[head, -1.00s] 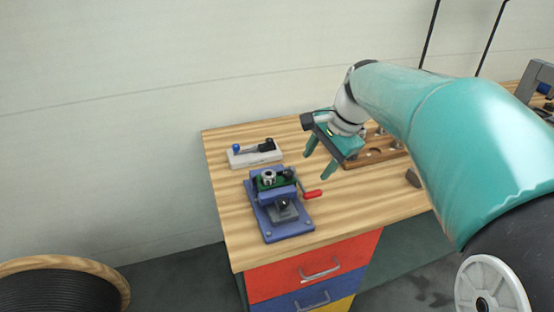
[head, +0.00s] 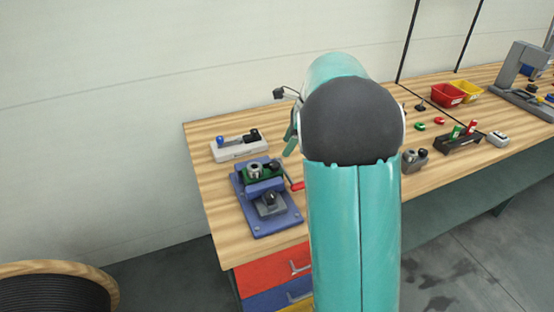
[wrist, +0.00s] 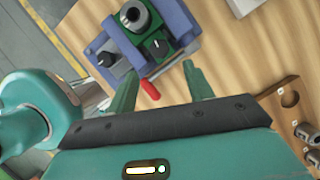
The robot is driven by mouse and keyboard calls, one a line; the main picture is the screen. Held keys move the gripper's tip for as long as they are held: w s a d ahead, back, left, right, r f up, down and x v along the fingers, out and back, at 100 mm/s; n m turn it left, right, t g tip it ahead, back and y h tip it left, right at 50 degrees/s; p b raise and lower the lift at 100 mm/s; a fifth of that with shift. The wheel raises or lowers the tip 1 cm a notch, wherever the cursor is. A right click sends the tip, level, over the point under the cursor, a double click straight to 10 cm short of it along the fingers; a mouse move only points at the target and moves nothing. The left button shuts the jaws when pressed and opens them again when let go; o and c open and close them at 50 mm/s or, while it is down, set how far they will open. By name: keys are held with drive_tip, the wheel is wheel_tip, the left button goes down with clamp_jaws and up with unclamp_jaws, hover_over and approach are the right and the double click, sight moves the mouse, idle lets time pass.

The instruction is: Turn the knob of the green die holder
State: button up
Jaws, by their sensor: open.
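The green die holder (head: 277,174) sits in a blue vise-like fixture (head: 283,222) at the left end of the wooden bench. In the wrist view the green die holder (wrist: 155,47) shows a silver ring and a black knob (wrist: 156,44) with a white mark. A crank with a red handle (wrist: 150,89) sticks out of the fixture's side. My gripper (wrist: 161,88) is open and empty, its two green fingers apart, short of the knob in the wrist view. In the head view my arm hides most of the gripper; a finger (head: 290,142) shows just right of the fixture.
A grey-white block with blue and black knobs (head: 238,150) stands behind the fixture. A wooden rack (wrist: 291,108) is at the right of the wrist view. Small parts, red and yellow bins (head: 447,95) lie farther right. A cable spool (head: 55,285) stands on the floor.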

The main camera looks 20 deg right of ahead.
sight(276, 164)
drive_tip(key=x, duration=0.7)
drive_tip(key=shift+s, duration=0.1)
drive_tip(key=shift+w+a+f, duration=0.15)
drive_tip(key=shift+w+f, duration=0.05)
drive_tip(key=shift+f, duration=0.2)
drive_tip(key=c, duration=1)
